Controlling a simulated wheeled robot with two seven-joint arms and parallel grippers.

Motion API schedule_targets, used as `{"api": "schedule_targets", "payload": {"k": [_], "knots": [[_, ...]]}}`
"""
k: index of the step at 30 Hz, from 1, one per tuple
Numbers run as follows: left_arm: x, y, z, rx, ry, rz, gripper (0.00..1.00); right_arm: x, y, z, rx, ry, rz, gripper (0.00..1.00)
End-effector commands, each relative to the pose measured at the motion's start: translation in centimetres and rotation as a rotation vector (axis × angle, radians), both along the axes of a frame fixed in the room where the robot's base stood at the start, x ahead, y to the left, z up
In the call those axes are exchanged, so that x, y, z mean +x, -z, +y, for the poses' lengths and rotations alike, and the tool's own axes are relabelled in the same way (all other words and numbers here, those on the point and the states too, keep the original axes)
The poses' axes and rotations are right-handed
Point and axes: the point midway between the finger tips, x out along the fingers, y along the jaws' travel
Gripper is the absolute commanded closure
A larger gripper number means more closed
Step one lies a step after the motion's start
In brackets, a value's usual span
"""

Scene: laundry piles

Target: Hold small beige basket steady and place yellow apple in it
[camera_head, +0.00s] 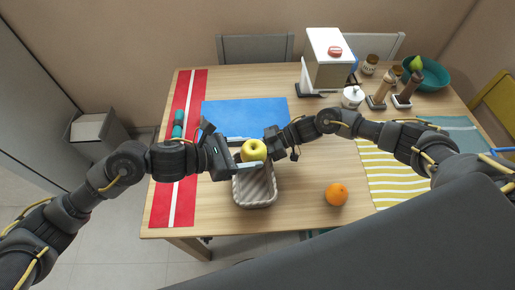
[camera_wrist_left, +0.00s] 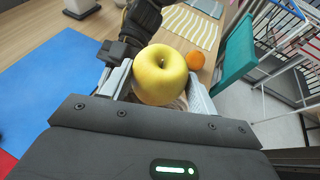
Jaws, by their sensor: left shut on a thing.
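The yellow apple (camera_head: 254,150) is between the fingers of my left gripper (camera_head: 250,165), which is shut on it. It fills the middle of the left wrist view (camera_wrist_left: 160,75). The small beige basket (camera_head: 256,188) stands on the table below the apple, which overlaps its far end in the head view. Most of the basket is hidden behind the apple in the left wrist view. My right gripper (camera_head: 275,143) is at the basket's far end, close to the apple. Its fingertips are hidden, so I cannot tell whether it grips the rim.
An orange (camera_head: 336,194) lies right of the basket. A blue mat (camera_head: 240,113) lies behind, a red runner (camera_head: 165,190) at left, a yellow striped mat (camera_head: 392,180) at right. A white dispenser (camera_head: 327,60) and teal bowl (camera_head: 430,76) stand at the back.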

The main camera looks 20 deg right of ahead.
Motion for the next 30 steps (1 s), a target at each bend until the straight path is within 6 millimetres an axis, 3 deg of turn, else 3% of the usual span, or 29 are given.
{"api": "schedule_targets", "payload": {"k": [4, 12, 17, 30], "knots": [[0.0, 0.0, 0.0, -0.001, 0.000, 0.000, 0.66, 0.0, 0.0, 0.0, 0.000, 0.000, 0.000, 0.68], [0.0, 0.0, 0.0, -0.001, 0.000, 0.000, 0.66, 0.0, 0.0, 0.0, 0.000, 0.000, 0.000, 1.00], [0.0, 0.0, 0.0, -0.001, -0.001, 0.000, 0.66, 0.0, 0.0, -0.1, 0.000, 0.000, 0.000, 1.00], [-0.3, 3.3, 0.2, 0.002, -0.117, 0.016, 0.66, 0.0, 0.0, -0.1, 0.000, 0.000, 0.000, 1.00]]}}
